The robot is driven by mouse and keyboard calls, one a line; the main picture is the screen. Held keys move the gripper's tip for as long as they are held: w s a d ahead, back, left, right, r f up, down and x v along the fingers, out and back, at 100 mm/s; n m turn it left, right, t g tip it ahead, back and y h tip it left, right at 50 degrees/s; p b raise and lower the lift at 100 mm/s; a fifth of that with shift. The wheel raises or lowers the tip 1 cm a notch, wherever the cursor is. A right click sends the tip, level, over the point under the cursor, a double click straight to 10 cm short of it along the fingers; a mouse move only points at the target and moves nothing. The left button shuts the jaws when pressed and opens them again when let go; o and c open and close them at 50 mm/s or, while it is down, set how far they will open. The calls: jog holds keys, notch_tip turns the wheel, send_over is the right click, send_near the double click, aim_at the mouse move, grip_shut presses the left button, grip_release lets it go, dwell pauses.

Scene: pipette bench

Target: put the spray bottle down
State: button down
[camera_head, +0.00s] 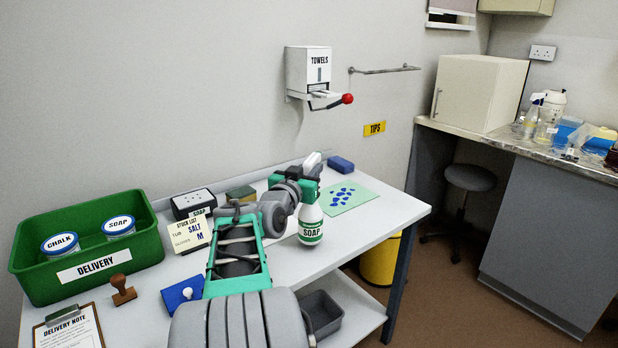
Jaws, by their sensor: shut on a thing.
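The spray bottle (311,222) is white with a green band and a "SOAP" label. It is upright at the middle of the white table (385,212). My gripper (309,187) is shut on its upper part, with the white spray head showing above. My arm comes from the lower left and hides part of the table behind it. I cannot tell whether the bottle's base touches the table top or hangs just above it.
A green mat (358,203) with blue pieces lies right of the bottle; a blue block (341,164) sits behind. A stock list card (188,234) and a green delivery crate (78,284) with tubs stand left. The table's front edge is close to the bottle.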

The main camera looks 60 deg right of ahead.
jog(key=shift+s+a+f, duration=0.1)
jog(key=shift+s+f, duration=0.05)
jog(key=shift+f, duration=0.55)
jog(key=shift+f+b, duration=0.3)
jog(key=shift+b, duration=0.1)
jog(key=c, duration=1.6)
grip_release()
jog(key=o, duration=0.4)
jog(key=shift+s+a, duration=0.1)
jog(key=shift+a, duration=0.05)
jog(key=shift+c, duration=0.2)
jog(key=shift+d+f, duration=0.1)
jog(key=shift+d, duration=0.1)
